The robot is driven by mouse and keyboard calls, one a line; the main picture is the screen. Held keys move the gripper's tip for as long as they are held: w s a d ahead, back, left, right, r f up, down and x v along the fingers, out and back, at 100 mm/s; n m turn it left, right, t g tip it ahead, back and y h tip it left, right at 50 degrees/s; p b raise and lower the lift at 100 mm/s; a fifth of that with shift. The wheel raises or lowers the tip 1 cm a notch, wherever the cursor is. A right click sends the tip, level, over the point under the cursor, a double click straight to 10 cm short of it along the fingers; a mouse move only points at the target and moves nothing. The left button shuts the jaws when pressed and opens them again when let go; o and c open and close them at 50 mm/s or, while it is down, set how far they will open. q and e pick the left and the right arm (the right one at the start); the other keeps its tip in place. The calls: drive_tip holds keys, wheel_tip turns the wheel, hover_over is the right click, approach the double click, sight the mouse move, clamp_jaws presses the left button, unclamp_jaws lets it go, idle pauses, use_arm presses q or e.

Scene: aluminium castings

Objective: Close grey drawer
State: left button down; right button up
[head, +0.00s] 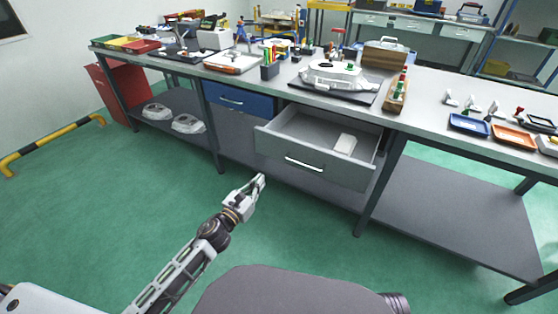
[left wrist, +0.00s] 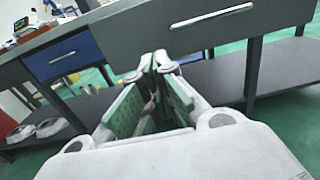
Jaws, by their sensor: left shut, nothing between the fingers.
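The grey drawer (head: 312,168) is pulled out from under the workbench in the head view. A small white block (head: 345,144) lies inside it on the right. The drawer has a silver bar handle (head: 304,164) on its front. My left gripper (head: 260,181) is shut and empty, in front of the drawer and left of its handle, apparently apart from it. In the left wrist view, the grey drawer front (left wrist: 180,32) and its handle (left wrist: 211,20) show beyond the fingers (left wrist: 154,60). My right gripper is not in view.
A shut blue drawer (head: 238,98) sits left of the grey one. The bench top (head: 425,115) holds a white casting (head: 337,75), trays and tools. A dark table leg (head: 378,190) stands right of the drawer. Green floor (head: 120,190) is clear in front.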

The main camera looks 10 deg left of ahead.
use_arm(q)
drive_tip(key=shift+w+d, duration=0.1)
drive_tip(key=shift+w, duration=0.15)
approach(283, 155)
drive_tip(key=shift+w, duration=1)
drive_tip(key=shift+b+x, duration=0.5)
drive_tip(key=shift+x, duration=0.85)
drive_tip(key=shift+w+d, duration=0.45)
drive_tip(key=shift+w, duration=0.05)
drive_tip(key=shift+w+d, duration=0.15)
drive_tip(key=shift+w, duration=0.35)
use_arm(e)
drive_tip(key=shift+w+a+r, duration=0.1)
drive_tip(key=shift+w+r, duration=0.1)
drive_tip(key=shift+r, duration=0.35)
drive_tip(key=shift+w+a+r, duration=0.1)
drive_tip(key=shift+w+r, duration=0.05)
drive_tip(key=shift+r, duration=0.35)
use_arm(q)
drive_tip(key=shift+w, duration=0.15)
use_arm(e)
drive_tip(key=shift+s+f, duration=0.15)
